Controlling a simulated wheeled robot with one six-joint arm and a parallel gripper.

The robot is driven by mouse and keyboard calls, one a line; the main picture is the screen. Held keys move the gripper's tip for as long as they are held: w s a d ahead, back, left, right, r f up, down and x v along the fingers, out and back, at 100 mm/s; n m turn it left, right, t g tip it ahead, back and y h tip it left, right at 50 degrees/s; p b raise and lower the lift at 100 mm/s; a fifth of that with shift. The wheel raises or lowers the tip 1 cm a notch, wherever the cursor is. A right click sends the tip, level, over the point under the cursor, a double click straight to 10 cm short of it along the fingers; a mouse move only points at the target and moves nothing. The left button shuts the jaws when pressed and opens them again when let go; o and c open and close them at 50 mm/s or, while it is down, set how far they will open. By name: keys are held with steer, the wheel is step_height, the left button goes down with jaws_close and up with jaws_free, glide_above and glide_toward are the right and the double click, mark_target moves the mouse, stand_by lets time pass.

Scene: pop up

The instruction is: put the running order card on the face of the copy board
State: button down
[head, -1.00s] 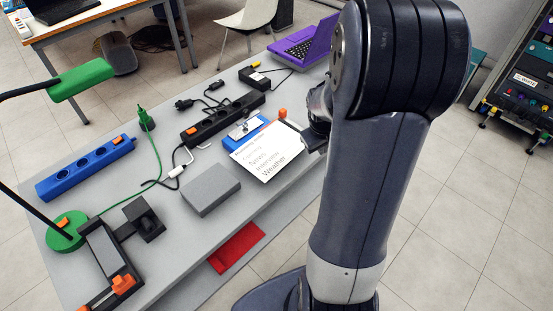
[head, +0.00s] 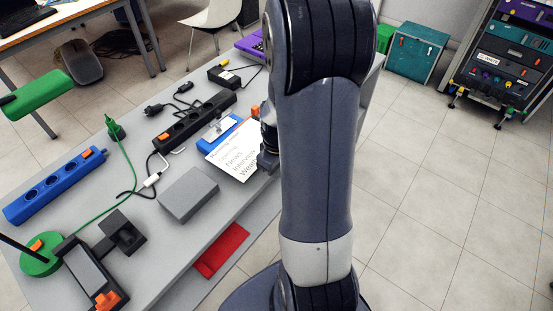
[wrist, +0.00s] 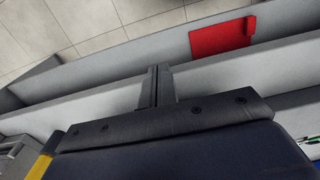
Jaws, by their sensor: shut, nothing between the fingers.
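The running order card (head: 231,150) is a white sheet with several printed lines, among them "News" and "Interview". It lies tilted over the blue copy board (head: 228,124), whose far end and metal clip show behind it. The card hides the near part of the board; I cannot tell how closely it rests on it. My gripper (head: 267,160) is beside the card's right edge, partly hidden by my arm. In the wrist view my gripper (wrist: 157,86) is shut and empty, its fingers together over the grey table edge. The card is not in the wrist view.
A grey box (head: 188,195) stands left of the card. A black power strip (head: 193,121), a blue power strip (head: 53,186) and cables lie on the bench. A red item (head: 221,250) sits on the lower shelf and shows in the wrist view (wrist: 222,36).

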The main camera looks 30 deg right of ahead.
mark_target(247, 147)
steer(key=w, duration=0.1)
steer(key=w+a, duration=0.1)
steer(key=shift+w, duration=0.3)
steer(key=shift+w+a+p, duration=0.15)
steer(key=shift+w+p, duration=0.15)
steer(key=shift+w, duration=0.25)
steer(key=shift+w+a, duration=0.25)
steer(key=shift+w, duration=0.35)
steer(key=shift+w+a, duration=0.2)
steer(key=shift+w, duration=0.4)
steer(key=shift+s, duration=0.1)
